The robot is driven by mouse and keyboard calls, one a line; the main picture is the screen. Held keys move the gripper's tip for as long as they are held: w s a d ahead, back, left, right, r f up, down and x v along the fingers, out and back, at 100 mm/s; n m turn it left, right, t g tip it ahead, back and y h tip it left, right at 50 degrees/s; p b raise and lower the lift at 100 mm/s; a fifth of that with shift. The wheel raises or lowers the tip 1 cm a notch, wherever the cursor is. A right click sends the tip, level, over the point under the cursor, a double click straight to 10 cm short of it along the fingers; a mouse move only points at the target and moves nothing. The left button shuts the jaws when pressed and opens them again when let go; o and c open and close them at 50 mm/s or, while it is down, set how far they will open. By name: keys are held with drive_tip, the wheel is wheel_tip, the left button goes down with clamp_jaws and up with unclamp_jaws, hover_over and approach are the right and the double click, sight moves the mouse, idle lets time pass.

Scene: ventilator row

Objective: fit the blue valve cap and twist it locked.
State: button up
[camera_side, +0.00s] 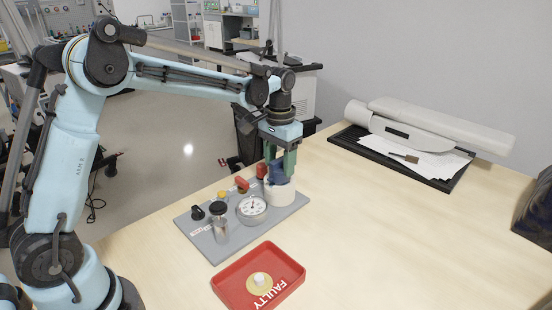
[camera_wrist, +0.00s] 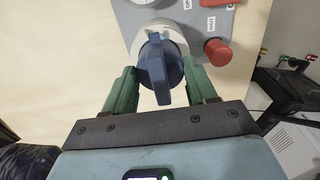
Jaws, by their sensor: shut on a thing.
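The blue valve cap (camera_side: 278,172) sits at the top of a white round valve body (camera_side: 279,194) at the back right end of the grey panel (camera_side: 206,245). In the wrist view the blue cap (camera_wrist: 160,68) has a raised grip bar and lies over the white ring (camera_wrist: 172,32). My gripper (camera_side: 280,160) points down over the valve. Its green fingers (camera_wrist: 162,88) are shut on the blue cap, one on each side. Whether the cap is fully seated in the valve body cannot be told.
The panel also carries a round gauge (camera_side: 252,207), a metal cup (camera_side: 220,230), a black knob (camera_side: 198,212) and a red button (camera_wrist: 217,51). A red tray (camera_side: 228,283) marked FAULTY holds a small white and yellow part (camera_side: 260,281). A black tray (camera_side: 345,143) with papers lies at the back right.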

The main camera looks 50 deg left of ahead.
drive_tip(key=shift+f, duration=1.15)
idle(1.3)
drive_tip(key=m, duration=0.4)
drive_tip(key=shift+m, duration=0.3)
drive_tip(key=m, duration=0.4)
drive_tip(key=shift+m, duration=0.3)
idle(0.3)
drive_tip(key=o, duration=1.1)
